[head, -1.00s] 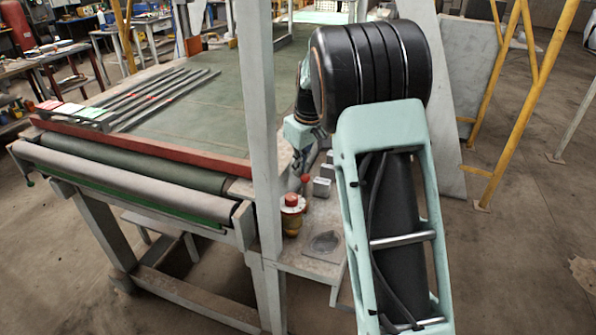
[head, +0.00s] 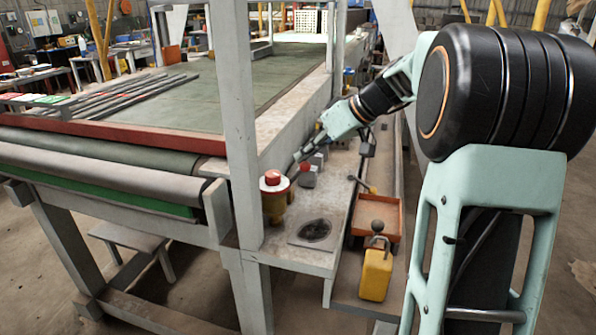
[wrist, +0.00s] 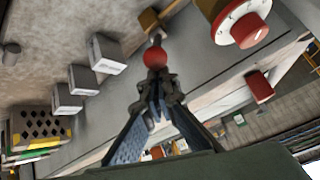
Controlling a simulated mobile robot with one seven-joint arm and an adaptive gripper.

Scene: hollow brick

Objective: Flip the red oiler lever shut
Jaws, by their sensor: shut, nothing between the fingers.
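The amber oiler (head: 273,205) with a white and red top stands near the bench corner, beside a pale post. In the wrist view its white disc and red cap (wrist: 240,22) show at upper right. A red ball knob (wrist: 155,57) on a short stem, seemingly the lever, lies just beyond my fingertips; a red knob (head: 305,168) also shows right of the oiler in the head view. My gripper (wrist: 157,88) is shut and empty, its tips close to the knob. I cannot tell whether they touch, or how the lever is set. In the head view my gripper (head: 297,158) is small, behind the oiler.
Grey blocks (wrist: 107,53) stand in a row left of the knob in the wrist view. A red cylinder (wrist: 259,86) sticks out at right. An orange tray (head: 378,220) and yellow can (head: 376,274) stand right of the bench.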

